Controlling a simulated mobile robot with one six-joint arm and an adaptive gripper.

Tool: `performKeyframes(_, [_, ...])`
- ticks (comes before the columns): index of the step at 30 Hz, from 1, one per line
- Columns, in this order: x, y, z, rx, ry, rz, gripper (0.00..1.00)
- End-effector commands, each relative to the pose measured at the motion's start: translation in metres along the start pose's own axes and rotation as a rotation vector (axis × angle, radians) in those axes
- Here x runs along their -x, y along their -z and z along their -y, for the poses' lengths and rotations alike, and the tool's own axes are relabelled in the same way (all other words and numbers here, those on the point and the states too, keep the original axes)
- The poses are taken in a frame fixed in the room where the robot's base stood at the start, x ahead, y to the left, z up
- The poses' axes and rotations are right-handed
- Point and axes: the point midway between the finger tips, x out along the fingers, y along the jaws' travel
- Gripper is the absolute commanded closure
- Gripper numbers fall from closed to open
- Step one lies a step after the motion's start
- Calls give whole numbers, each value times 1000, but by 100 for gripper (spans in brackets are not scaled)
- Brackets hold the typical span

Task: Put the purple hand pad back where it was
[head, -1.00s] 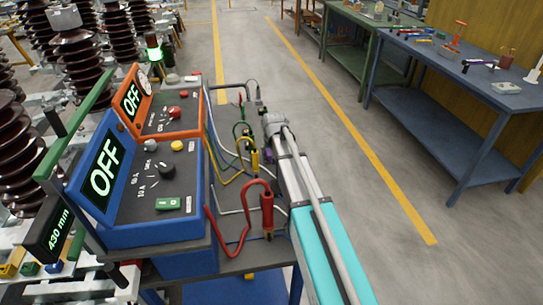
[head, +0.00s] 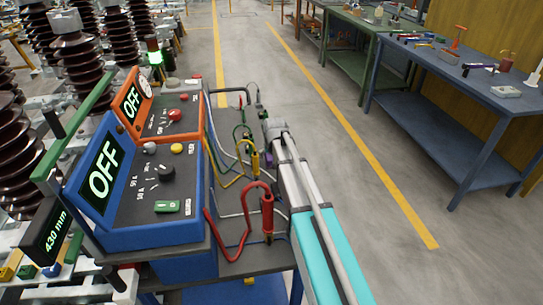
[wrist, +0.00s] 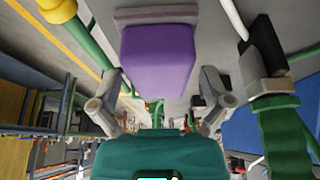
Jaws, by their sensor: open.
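The purple hand pad (wrist: 158,62) is at the upper middle of the wrist view, with a pale grey strip along its top edge. It lies between the two spread fingers of my gripper (wrist: 160,88). The fingers are open, one on each side of it, and I see gaps between them and the pad. Whether the pad rests on the surface behind it is hard to tell. In the head view my arm reaches forward over the right side of the cart, and my gripper (head: 273,130) is small there, its fingers mostly hidden.
A blue instrument box (head: 150,195) and an orange one (head: 168,118) stand on the dark cart top, both reading OFF. Red, yellow and green leads (head: 267,210) lie close beside my arm. A blue table (head: 450,70) stands at the right beyond open floor.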

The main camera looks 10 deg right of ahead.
Motion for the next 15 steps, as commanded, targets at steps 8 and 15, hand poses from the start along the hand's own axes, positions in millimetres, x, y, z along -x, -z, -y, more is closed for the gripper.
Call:
performKeyframes(8, [0,0,0,0,0,0,1])
performKeyframes(15, [8,2,0,0,0,0,1])
